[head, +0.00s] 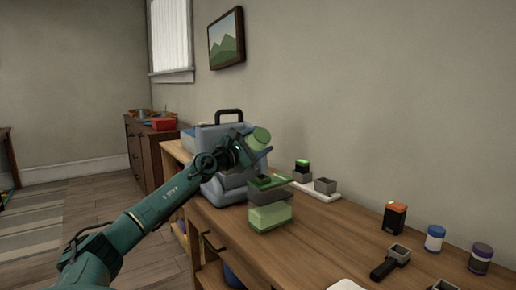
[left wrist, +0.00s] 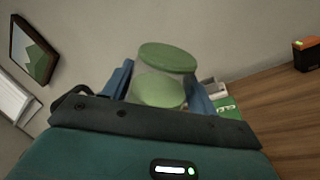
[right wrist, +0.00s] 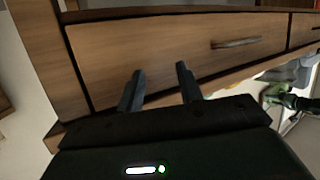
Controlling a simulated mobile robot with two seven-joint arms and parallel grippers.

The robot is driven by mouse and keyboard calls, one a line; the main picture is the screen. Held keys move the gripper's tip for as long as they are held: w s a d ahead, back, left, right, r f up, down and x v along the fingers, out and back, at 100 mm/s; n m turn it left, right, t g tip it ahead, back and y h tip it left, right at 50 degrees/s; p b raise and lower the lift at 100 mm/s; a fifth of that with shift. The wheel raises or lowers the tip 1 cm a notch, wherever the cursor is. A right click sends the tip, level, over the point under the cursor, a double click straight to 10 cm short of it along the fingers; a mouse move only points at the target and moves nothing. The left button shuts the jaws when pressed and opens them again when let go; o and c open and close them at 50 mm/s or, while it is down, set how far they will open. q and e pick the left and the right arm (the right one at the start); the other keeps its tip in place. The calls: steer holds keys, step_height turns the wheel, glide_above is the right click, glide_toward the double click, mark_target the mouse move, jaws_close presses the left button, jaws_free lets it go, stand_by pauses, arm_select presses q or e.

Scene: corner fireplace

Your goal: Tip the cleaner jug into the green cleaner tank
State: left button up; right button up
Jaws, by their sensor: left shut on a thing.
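The cleaner jug (head: 258,141) is a small clear vessel with a green round end. My left gripper (head: 247,151) is shut on it and holds it in the air, tilted, above the tank. In the left wrist view the jug (left wrist: 167,58) sits between the two blue fingers, with a second green disc lower in it. The green cleaner tank (head: 270,216) is on the wooden bench, below the jug, with a green top. Part of its top shows past the fingers in the left wrist view (left wrist: 228,104). My right gripper (right wrist: 160,88) is open and empty before a wooden drawer front.
A blue-grey machine with a black handle (head: 229,116) stands close behind my left gripper. A white strip with small grey holders (head: 323,187) lies behind the tank. An orange-topped black box (head: 394,217), a blue-labelled jar (head: 435,238) and a purple-topped jar (head: 481,258) stand at right.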

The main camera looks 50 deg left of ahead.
arm_select(q)
steer(key=shift+f+b, duration=0.55)
steer(key=shift+b, duration=0.5)
steer(key=shift+a+f+m+b, duration=0.2)
steer(key=shift+m+b, duration=0.3)
steer(key=shift+b, duration=0.3)
steer(key=shift+d+r+p, duration=0.1)
steer(key=shift+r+p, duration=0.25)
steer(key=shift+p, duration=0.05)
arm_select(e)
steer(key=shift+w+a+f+n+t+y, duration=0.45)
steer(key=shift+w+n+t, duration=0.15)
steer(key=shift+t, duration=0.4)
steer(key=shift+d, duration=0.1)
arm_select(q)
steer(key=shift+f+b, duration=0.1)
steer(key=shift+b, duration=0.2)
steer(key=shift+m+h+b, duration=0.3)
steer(key=shift+b, duration=0.15)
arm_select(e)
steer(key=shift+f, duration=0.65)
steer(key=shift+f, duration=0.1)
arm_select(q)
steer(key=shift+f+m+b, duration=0.15)
steer(key=shift+m+b, duration=0.15)
steer(key=shift+b, duration=0.25)
arm_select(e)
steer(key=shift+f, duration=0.45)
